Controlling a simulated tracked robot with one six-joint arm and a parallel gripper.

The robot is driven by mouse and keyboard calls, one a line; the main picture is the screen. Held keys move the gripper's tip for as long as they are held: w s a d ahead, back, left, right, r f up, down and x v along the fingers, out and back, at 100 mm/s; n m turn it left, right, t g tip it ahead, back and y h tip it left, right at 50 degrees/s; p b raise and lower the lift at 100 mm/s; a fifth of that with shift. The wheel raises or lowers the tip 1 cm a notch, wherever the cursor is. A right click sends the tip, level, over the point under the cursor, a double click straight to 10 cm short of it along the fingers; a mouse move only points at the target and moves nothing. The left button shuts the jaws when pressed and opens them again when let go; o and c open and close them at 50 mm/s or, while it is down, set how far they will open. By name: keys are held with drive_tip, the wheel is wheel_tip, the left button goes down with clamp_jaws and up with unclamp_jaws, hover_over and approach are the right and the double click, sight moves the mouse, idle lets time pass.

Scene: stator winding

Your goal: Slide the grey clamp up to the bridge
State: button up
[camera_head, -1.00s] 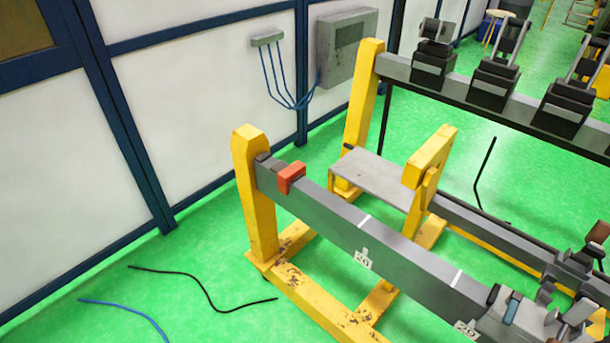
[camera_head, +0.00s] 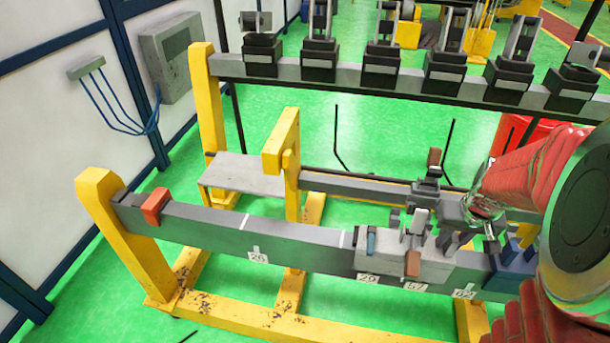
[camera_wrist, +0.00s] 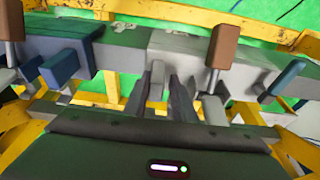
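The grey clamp (camera_head: 408,258) is a light-grey block seated on the near rail, right of centre in the head view. It carries a blue lever and a brown handle, and it also shows in the wrist view (camera_wrist: 195,55). My gripper (camera_wrist: 166,70) has its fingertips beside the clamp's near face in the wrist view. Whether the fingers touch the clamp is unclear. A grey plate (camera_head: 243,176), possibly the bridge, lies between the rails at left.
The near rail (camera_head: 210,224) is bare between the orange-red stop (camera_head: 155,206) and the clamp. A blue block (camera_head: 514,268) sits right of the clamp, also in the wrist view (camera_wrist: 72,62). Several black clamps (camera_head: 381,62) stand on the back rail. Yellow posts (camera_head: 120,215) bear the rails.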

approach(399, 241)
drive_tip(key=shift+x, duration=2.65)
drive_tip(key=shift+w+a, duration=0.75)
drive_tip(key=shift+a, duration=1.8)
drive_tip(key=shift+w+a, duration=0.75)
drive_tip(key=shift+a, duration=1.8)
drive_tip(key=shift+w+a, duration=0.75)
drive_tip(key=shift+a, duration=1.8)
drive_tip(key=shift+w+a, duration=0.75)
drive_tip(key=shift+a, duration=1.85)
drive_tip(key=shift+w+a, duration=0.75)
drive_tip(key=shift+a, duration=1.85)
drive_tip(key=shift+w+a, duration=0.8)
drive_tip(key=shift+a, duration=1.8)
